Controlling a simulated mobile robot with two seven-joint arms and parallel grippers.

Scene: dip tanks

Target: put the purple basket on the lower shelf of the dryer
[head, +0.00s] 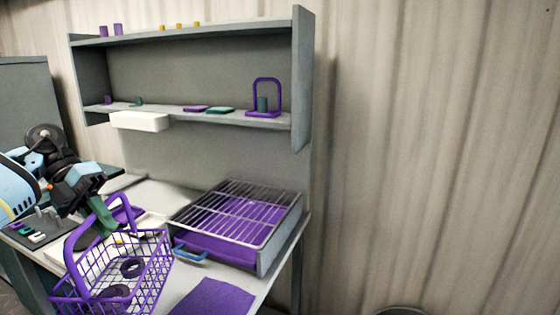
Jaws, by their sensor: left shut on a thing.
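The purple wire basket (142,270) is at the lower left, in front of the bench, with dark purple ring-shaped parts (132,268) inside. Its arched handle rises at the left side. My left gripper (104,222), with green fingers, comes in from the left and is shut at the top of the handle. The fingers partly overlap the handle, so the exact contact is hard to see. No thing in view is clearly the dryer. A grey wall unit (301,75) has an upper and a lower shelf (170,107). My right gripper is not in view.
A grey box with a wire rack (236,208) over a purple inside and a blue handle (190,254) stands on the bench. A purple mat (213,298) lies in front. The lower shelf carries small items and a purple arched frame (256,82). A white bin (139,121) hangs below it.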

